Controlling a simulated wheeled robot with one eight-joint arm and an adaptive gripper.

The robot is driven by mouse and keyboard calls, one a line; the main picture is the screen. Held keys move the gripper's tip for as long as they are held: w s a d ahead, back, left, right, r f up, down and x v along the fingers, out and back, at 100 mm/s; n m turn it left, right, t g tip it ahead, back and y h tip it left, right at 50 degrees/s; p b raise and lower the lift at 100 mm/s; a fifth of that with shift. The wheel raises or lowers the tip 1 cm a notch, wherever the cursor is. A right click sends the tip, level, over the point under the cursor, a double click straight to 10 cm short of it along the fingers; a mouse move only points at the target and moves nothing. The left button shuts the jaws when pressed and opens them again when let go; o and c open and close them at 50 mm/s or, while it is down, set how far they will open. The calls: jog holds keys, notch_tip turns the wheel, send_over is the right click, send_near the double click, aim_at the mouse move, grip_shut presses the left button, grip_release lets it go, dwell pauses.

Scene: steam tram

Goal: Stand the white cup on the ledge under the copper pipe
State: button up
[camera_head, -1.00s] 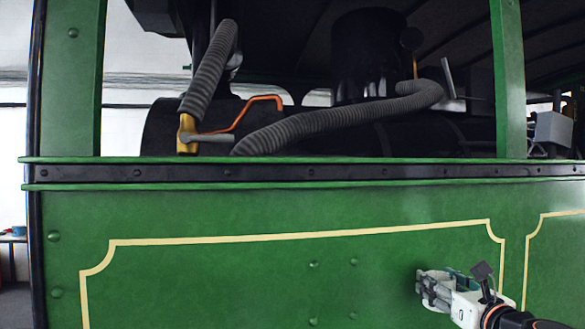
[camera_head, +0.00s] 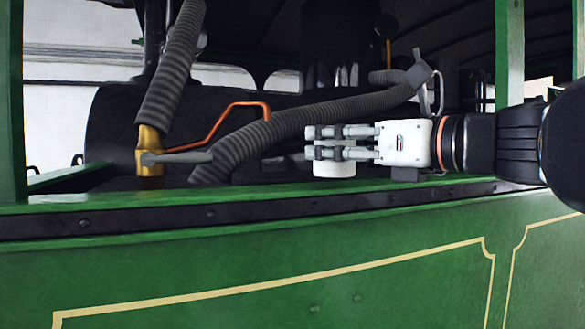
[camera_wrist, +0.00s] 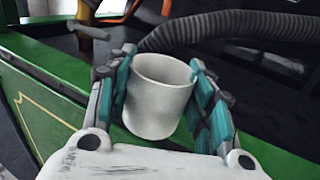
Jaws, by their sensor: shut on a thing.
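My gripper (camera_head: 342,142) is shut on the white cup (camera_head: 334,168), its fingers on both sides of the cup. In the wrist view the cup (camera_wrist: 160,98) stands roughly upright between the teal finger pads, its open top showing. The head view puts the cup just above or behind the green ledge (camera_head: 100,208) of the tram side; I cannot tell whether it touches. The copper pipe (camera_head: 238,106) bends over the dark boiler, left of my gripper. The ledge runs below it.
A grey ribbed hose (camera_head: 300,120) passes close behind my gripper. A second hose (camera_head: 172,75) meets a brass valve (camera_head: 149,150) with a grey lever at left. Green posts (camera_head: 509,55) frame the opening. The ledge is clear between valve and cup.

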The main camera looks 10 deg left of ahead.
jog(key=shift+a+r, duration=0.2)
jog(key=shift+r, duration=0.05)
jog(key=p+x, duration=0.1)
jog(key=x, duration=1.2)
jog(key=shift+w+a+p, duration=0.1)
jog(key=shift+w+p, duration=0.1)
jog(key=shift+p, duration=0.15)
jog(key=x, duration=0.2)
jog(key=shift+w+a, duration=0.15)
jog(key=shift+a, duration=0.15)
jog(key=shift+w+a+f+p, duration=0.15)
jog(key=shift+w+f+p, duration=0.05)
jog(key=shift+f, duration=0.25)
jog(key=shift+w+a+f+p, duration=0.15)
jog(key=shift+w+a+f, duration=0.05)
jog(key=shift+f, duration=0.25)
jog(key=shift+s+d+r, duration=0.1)
jog(key=shift+s+d, duration=0.25)
jog(key=shift+w+a, duration=0.15)
jog(key=o, duration=0.9)
jog(key=shift+o, duration=0.9)
